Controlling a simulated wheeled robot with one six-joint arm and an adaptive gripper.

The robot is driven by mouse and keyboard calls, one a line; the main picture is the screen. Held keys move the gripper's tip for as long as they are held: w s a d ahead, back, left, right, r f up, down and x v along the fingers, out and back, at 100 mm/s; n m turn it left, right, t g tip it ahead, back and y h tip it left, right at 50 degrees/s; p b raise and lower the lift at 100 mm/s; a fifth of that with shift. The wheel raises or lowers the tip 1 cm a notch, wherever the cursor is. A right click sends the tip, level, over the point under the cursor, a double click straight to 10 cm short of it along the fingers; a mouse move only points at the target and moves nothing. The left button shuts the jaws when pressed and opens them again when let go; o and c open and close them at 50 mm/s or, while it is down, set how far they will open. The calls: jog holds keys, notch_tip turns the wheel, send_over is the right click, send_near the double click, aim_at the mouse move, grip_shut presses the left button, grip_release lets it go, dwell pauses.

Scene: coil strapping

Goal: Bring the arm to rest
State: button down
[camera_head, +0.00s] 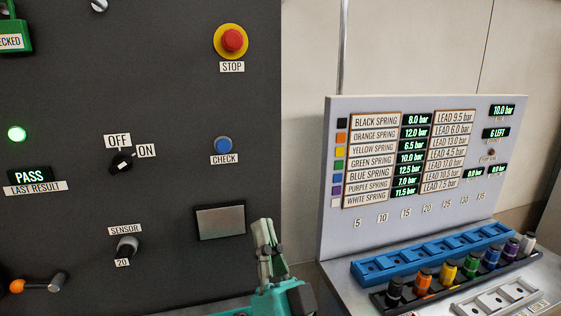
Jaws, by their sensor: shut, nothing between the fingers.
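My gripper (265,240) shows at the bottom middle of the head view, pointing up, with its grey fingers together and nothing between them. It stands in front of the dark panel's lower right edge, just right of a small grey screen (220,221). My teal wrist below it runs out of the bottom of the picture, so most of my arm is hidden.
The dark panel (190,130) carries a red STOP button (232,40), a blue CHECK button (223,145), and an OFF/ON switch (122,162). A lit PASS display (29,177) is at left. At right, coloured springs (448,271) stand in a black rack before a grey board (450,210).

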jog(key=s+d+f+n+g+h, duration=0.15)
jog(key=s+d+f, duration=0.25)
jog(key=f, duration=0.5)
jog(key=s+d+f+g+h, duration=0.1)
jog(key=s+d+f+h, duration=0.1)
jog(key=s+d+f, duration=0.5)
jog(key=s+d+f+g+h, duration=0.2)
jog(key=f, duration=1)
jog(key=s+d+f+g+h, duration=0.1)
jog(key=s+d+f, duration=0.1)
jog(key=s, duration=0.6)
jog(key=s+d+f+g+h, duration=0.1)
jog(key=s+d+f+g, duration=0.1)
jog(key=s, duration=0.6)
jog(key=s+d+f+g+h, duration=0.2)
jog(key=s+d+f, duration=0.2)
jog(key=s, duration=0.5)
jog(key=shift+f+n, duration=0.45)
jog(key=shift+f, duration=0.25)
jog(key=shift+w, duration=0.1)
